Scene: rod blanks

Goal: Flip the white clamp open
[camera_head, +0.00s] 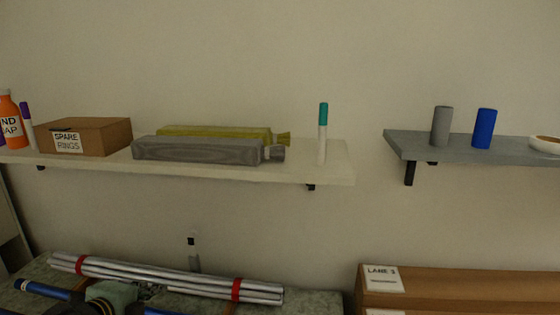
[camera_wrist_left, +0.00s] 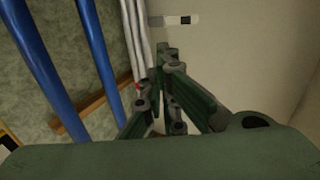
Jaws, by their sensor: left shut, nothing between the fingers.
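A small light-coloured fitting with a dark block shows on the wall side in the left wrist view (camera_wrist_left: 186,20). A small fitting also shows low on the wall in the head view (camera_head: 193,241); I cannot tell for certain that it is the white clamp, or how its lever stands. My left gripper (camera_head: 112,293) is low at the left in the head view, partly cut off by the bottom edge. In the left wrist view its fingers (camera_wrist_left: 165,55) are shut and empty, pointing toward the fitting but seemingly apart from it. My right gripper is not in view.
Silver rods (camera_head: 165,279) with red bands lie on the mottled surface below the fitting. Blue rods (camera_wrist_left: 97,60) lie beside them. A shelf (camera_head: 335,172) above carries a box (camera_head: 105,135) and other items. Cardboard boxes (camera_head: 460,283) stand at right.

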